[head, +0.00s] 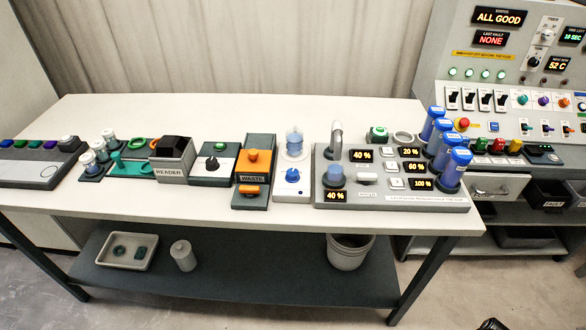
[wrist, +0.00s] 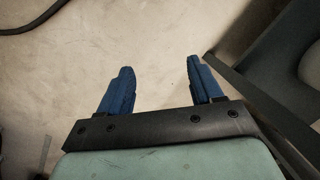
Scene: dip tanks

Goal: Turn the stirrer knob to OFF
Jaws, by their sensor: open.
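No label reading "stirrer" is legible. A blue knob (head: 292,175) sits on the front of a white unit (head: 291,190) on the bench, with a clear bluish vessel (head: 294,140) behind it. A black knob (head: 211,164) sits on a dark box with a white face, left of the orange unit. Which knob is the stirrer's, and its setting, I cannot tell. My gripper (wrist: 160,66) is open and empty in the wrist view. Its two blue fingers are wide apart over bare floor, with no knob between them.
The white bench (head: 240,105) holds a READER box (head: 172,172), an orange WASTE unit (head: 253,160) and a grey station (head: 335,200) with percent displays and blue-capped cylinders. A control panel (head: 480,70) with switches and knobs stands at right. A bucket (head: 348,255) stands on the lower shelf.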

